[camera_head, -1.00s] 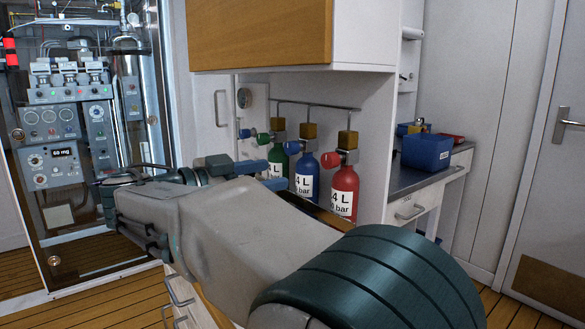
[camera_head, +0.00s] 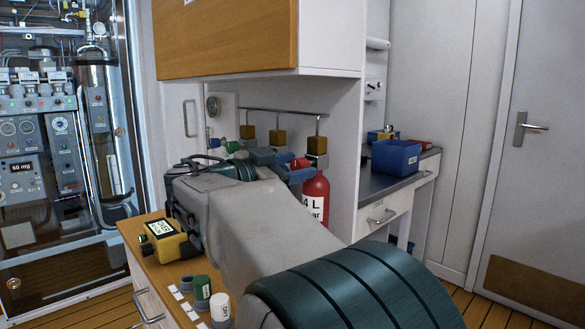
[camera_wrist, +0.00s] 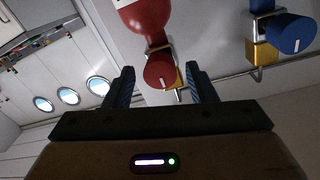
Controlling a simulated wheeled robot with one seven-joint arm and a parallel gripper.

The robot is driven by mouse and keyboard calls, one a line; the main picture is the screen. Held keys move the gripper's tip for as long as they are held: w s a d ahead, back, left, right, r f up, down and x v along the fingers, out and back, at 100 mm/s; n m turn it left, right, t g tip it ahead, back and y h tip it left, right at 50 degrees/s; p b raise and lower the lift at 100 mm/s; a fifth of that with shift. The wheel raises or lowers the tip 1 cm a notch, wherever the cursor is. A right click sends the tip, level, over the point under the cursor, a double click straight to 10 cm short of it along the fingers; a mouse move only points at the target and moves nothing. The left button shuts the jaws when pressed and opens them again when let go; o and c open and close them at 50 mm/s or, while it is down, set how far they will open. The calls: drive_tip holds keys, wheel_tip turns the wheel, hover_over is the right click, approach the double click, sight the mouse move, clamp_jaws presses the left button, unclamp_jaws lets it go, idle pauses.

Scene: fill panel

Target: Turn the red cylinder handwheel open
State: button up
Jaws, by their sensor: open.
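The red cylinder (camera_head: 316,195) stands upright under the wall cabinet, its lower part partly hidden by my arm. Its red handwheel (camera_head: 299,163) faces left, and my gripper (camera_head: 280,168) is right by it. In the wrist view the red handwheel (camera_wrist: 160,72) shows end-on with a white mark, in front of the red cylinder (camera_wrist: 145,15). It lies between the two spread blue fingers of my gripper (camera_wrist: 161,80). Gaps show on both sides, so the fingers are not closed on it. How deep the wheel sits between them is unclear.
A blue handwheel (camera_wrist: 290,33) is at the right in the wrist view. The other cylinders are mostly hidden behind my arm. A yellow box (camera_head: 168,241) and small cups (camera_head: 203,288) stand on the wooden counter. A wooden-front cabinet (camera_head: 225,40) hangs above. A blue bin (camera_head: 397,157) sits at right.

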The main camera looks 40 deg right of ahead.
drive_tip(key=shift+c, duration=0.3)
drive_tip(key=c, duration=0.9)
